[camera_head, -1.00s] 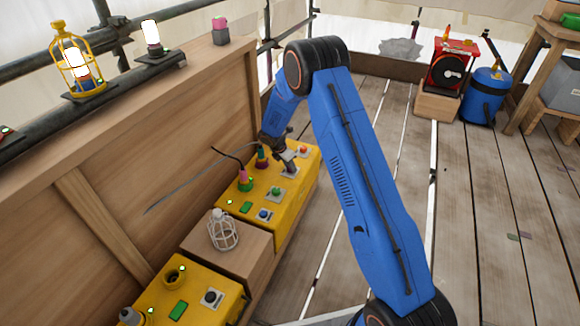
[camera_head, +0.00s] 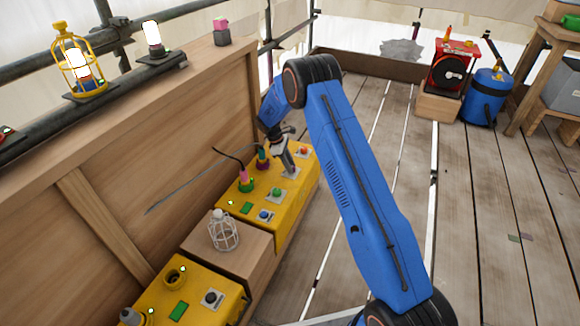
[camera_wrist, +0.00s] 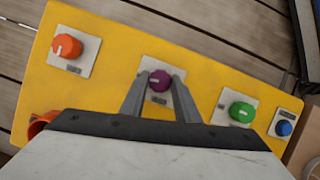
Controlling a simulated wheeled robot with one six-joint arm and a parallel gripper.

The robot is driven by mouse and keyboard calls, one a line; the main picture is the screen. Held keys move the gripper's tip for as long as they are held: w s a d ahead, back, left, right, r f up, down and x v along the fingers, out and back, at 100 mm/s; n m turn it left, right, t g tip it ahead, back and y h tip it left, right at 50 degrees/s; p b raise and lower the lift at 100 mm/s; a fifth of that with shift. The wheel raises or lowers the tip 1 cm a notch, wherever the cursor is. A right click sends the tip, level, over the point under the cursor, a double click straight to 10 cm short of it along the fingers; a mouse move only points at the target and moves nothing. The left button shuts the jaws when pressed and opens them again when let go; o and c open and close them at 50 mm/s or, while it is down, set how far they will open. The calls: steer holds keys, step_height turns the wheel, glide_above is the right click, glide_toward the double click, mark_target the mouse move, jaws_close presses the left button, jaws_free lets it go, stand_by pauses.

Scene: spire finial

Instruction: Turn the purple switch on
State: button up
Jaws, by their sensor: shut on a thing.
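The purple switch (camera_wrist: 159,80) is a round knob on a white plate on the yellow panel box (camera_wrist: 215,72). In the wrist view, the fingers of my gripper (camera_wrist: 160,84) stand on either side of the knob and are shut on it. A pale pointer mark shows on the knob's face. In the head view, my gripper (camera_head: 287,163) reaches down to the far part of the yellow box (camera_head: 254,222), and it hides the knob there.
An orange knob (camera_wrist: 66,46) is on the left of the purple one in the wrist view, and a green knob (camera_wrist: 241,111) and a blue button (camera_wrist: 284,128) are on the right. Cables plug into the box beside the wooden wall (camera_head: 150,140). A white wire cage (camera_head: 223,232) stands nearer.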

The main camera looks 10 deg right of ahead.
steer(key=shift+m+g, duration=0.4)
steer(key=shift+m, duration=0.8)
steer(key=shift+y, duration=0.3)
steer(key=o, duration=1)
steer(key=shift+o, duration=0.2)
steer(key=shift+w, duration=0.1)
steer(key=v, duration=1.7)
steer(key=shift+r, duration=0.2)
